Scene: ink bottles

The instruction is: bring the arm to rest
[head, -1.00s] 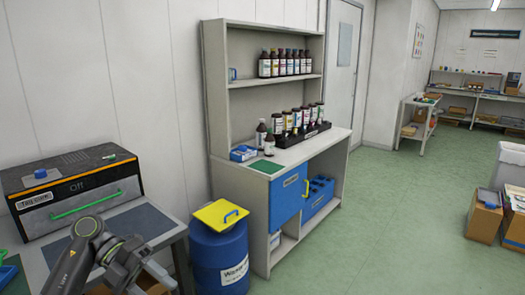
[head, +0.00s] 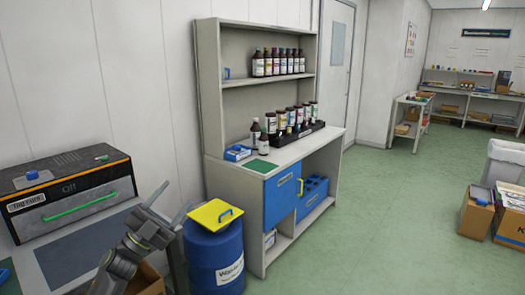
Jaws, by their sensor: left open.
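My left arm comes in at the bottom left of the head view. Its left gripper (head: 172,205) is open and empty, with its two fingers spread and pointing up and away. It shows in front of the right edge of the side table, left of the yellow lid. My right gripper is not in view.
The side table (head: 85,245) carries a dark-topped box with a green handle (head: 70,190). A blue drum (head: 213,262) with a yellow lid (head: 212,214) stands beside it. A shelf cabinet (head: 330,150) holds several bottles (head: 285,62).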

